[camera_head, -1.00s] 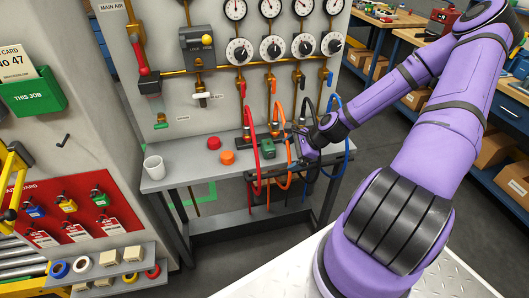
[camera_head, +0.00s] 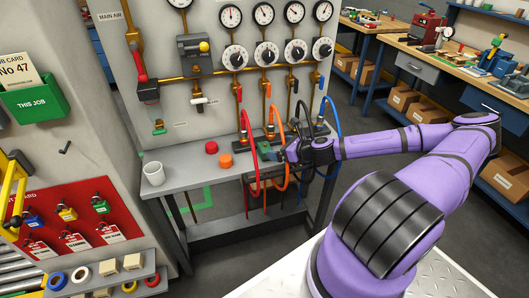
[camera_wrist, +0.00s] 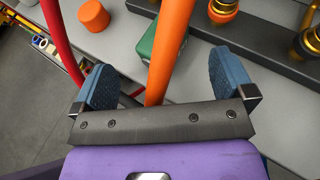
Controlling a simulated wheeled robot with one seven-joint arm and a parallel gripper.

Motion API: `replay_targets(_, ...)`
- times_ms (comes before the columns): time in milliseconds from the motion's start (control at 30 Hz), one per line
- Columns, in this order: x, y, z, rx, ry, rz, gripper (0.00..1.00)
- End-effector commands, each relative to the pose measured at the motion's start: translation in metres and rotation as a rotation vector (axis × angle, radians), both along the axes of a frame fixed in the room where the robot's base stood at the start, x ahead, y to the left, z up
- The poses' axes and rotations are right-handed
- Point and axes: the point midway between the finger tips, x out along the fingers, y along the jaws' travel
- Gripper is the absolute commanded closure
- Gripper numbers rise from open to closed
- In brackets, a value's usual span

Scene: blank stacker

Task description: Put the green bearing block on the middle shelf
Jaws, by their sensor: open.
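The green bearing block (camera_head: 265,151) stands on the grey bench top, behind the hanging hoses. In the wrist view the green block (camera_wrist: 163,38) lies ahead of my gripper, partly covered by an orange hose. My gripper (camera_head: 280,155) is at the bench's front edge, just right of the block. Its blue fingers are spread wide in the wrist view (camera_wrist: 165,80), with the orange hose passing between them and the block beyond the fingertips. I cannot tell which surface is the middle shelf.
Red, orange (camera_wrist: 160,75), black and blue hoses loop down in front of the bench around my gripper. An orange cylinder (camera_head: 226,160), a red one (camera_head: 211,147) and a white cup (camera_head: 154,173) stand left of the block. A gauge panel rises behind the bench.

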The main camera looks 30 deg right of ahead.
Motion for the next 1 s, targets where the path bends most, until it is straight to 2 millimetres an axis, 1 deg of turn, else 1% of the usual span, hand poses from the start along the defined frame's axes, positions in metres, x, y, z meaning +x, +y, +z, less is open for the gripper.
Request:
replay_targets(33,0.007,0.003,-0.003,0.0,0.0,0.002,0.0)
replay_targets(100,0.014,0.005,-0.006,0.0,0.0,0.002,0.0)
replay_targets(367,0.028,0.01,-0.012,-0.001,0.001,0.003,0.0)
replay_targets(600,0.057,0.019,-0.024,-0.002,0.0,0.004,0.0)
replay_targets(700,0.065,0.021,-0.027,-0.002,0.0,0.003,0.0)
replay_targets(800,0.068,0.022,-0.029,0.0,0.001,0.002,0.0)
replay_targets(1000,0.068,0.022,-0.029,0.0,0.001,0.002,0.0)
